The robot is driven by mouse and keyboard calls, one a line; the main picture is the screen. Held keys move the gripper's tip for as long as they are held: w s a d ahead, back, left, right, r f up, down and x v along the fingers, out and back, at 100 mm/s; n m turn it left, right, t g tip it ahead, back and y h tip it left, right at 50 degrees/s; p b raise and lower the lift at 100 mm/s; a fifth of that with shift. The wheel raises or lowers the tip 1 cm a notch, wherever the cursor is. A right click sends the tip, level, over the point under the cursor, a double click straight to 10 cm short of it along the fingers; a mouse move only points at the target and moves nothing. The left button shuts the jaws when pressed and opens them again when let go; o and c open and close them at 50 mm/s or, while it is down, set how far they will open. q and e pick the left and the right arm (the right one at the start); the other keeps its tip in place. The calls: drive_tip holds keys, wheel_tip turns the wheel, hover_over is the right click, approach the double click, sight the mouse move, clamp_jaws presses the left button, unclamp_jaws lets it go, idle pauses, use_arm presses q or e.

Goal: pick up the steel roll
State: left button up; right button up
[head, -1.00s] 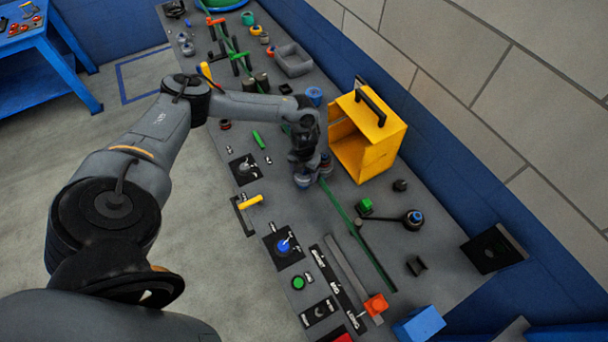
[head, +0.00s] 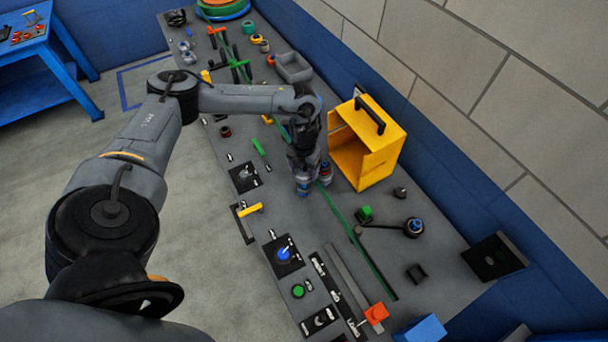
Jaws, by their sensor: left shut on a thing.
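My left gripper (head: 314,180) points down at the panel in the middle of the view, just left of the open yellow box. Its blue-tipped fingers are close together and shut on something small. The steel roll is not clearly visible; I take the held thing to be it, but the fingers and wrist hide it. Whether it touches the panel cannot be told. My right gripper is not in view.
The yellow box (head: 385,150) with a black handle stands close to the right of the gripper. A green strip (head: 345,228) runs along the panel beside the fingers. A green block (head: 365,214) and a black lever (head: 400,230) lie nearer. A grey tray (head: 293,68) lies farther back.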

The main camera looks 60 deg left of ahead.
use_arm(q)
wheel_tip(320, 180, up, 5)
wheel_tip(320, 180, up, 7)
drive_tip(key=p, duration=0.3)
drive_tip(key=shift+f, duration=0.2)
idle(0.3)
